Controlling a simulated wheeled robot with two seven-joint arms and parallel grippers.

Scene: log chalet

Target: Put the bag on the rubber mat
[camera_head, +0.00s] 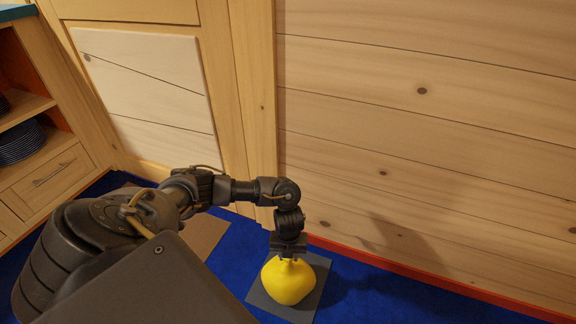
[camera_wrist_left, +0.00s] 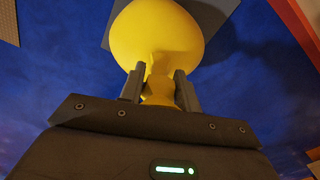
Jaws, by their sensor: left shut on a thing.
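The yellow bag (camera_head: 288,283) is at the grey rubber mat (camera_head: 312,300) on the blue floor. In the head view it covers the middle of the mat; I cannot tell whether its underside touches. My left gripper (camera_head: 287,258) points down at the bag from above and is shut on its narrow neck. In the left wrist view the gripper's two fingers (camera_wrist_left: 160,88) stand on either side of the neck, with the round body of the bag (camera_wrist_left: 158,38) beyond and the grey mat (camera_wrist_left: 214,12) behind it. My right gripper is not in view.
A wooden plank wall (camera_head: 420,130) with a red-orange baseboard (camera_head: 400,268) runs close behind the mat. A shelf unit with stacked plates (camera_head: 22,142) and a drawer (camera_head: 48,180) stands at the left. A brown flat piece (camera_head: 203,238) lies on the floor left of the mat.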

